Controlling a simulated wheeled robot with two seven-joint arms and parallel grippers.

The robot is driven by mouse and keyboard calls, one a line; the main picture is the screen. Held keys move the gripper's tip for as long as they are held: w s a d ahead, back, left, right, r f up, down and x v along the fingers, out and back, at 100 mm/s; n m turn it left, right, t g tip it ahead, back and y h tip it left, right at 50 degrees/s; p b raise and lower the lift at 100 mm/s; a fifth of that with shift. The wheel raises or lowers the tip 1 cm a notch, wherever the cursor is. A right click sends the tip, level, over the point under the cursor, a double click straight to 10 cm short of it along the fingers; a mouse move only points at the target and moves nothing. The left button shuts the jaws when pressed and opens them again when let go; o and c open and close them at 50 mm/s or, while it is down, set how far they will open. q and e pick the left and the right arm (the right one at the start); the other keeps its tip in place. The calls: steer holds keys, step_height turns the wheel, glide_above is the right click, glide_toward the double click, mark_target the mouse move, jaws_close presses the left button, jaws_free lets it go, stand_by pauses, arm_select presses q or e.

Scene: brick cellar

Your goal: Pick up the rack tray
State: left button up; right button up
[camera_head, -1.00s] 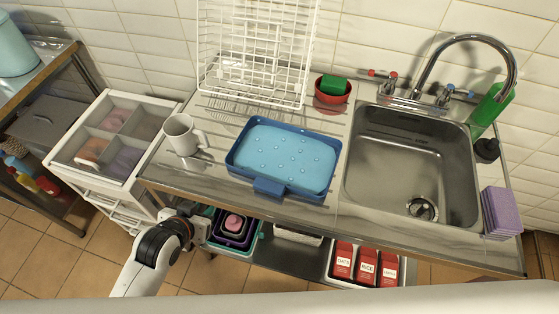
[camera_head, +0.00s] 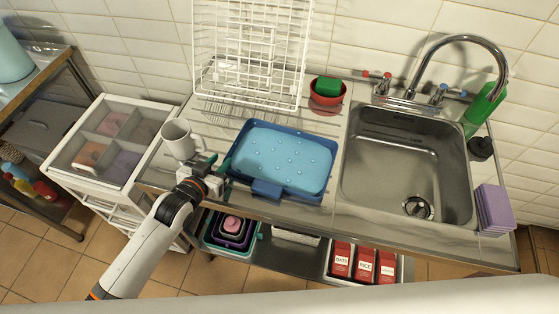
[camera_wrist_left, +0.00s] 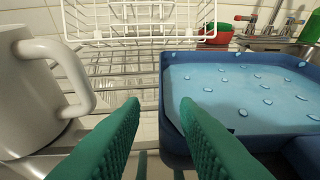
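The blue tray (camera_head: 283,158), which I take to be the rack tray, lies on the steel counter. It has a dark blue rim, a light blue surface with water drops and a tab at its front edge. My left gripper (camera_head: 215,164) is just left of the tray, open, with nothing between its green fingers. In the left wrist view the open fingers (camera_wrist_left: 160,108) point forward, with the tray (camera_wrist_left: 240,95) close on the right and a white mug (camera_wrist_left: 30,90) on the left. My right gripper is not in view.
The white mug (camera_head: 178,139) stands close to the gripper's left. A white wire rack (camera_head: 250,55) stands behind the tray. A red bowl (camera_head: 328,92) with a green sponge is at the back. The sink (camera_head: 405,165) is on the right. Purple sponges (camera_head: 494,208) lie at the right edge.

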mark_target(228, 154)
arm_select(q)
steer(key=shift+p+x, duration=0.65)
steer(key=shift+x, duration=2)
steer(key=shift+s, duration=0.1)
jaws_close()
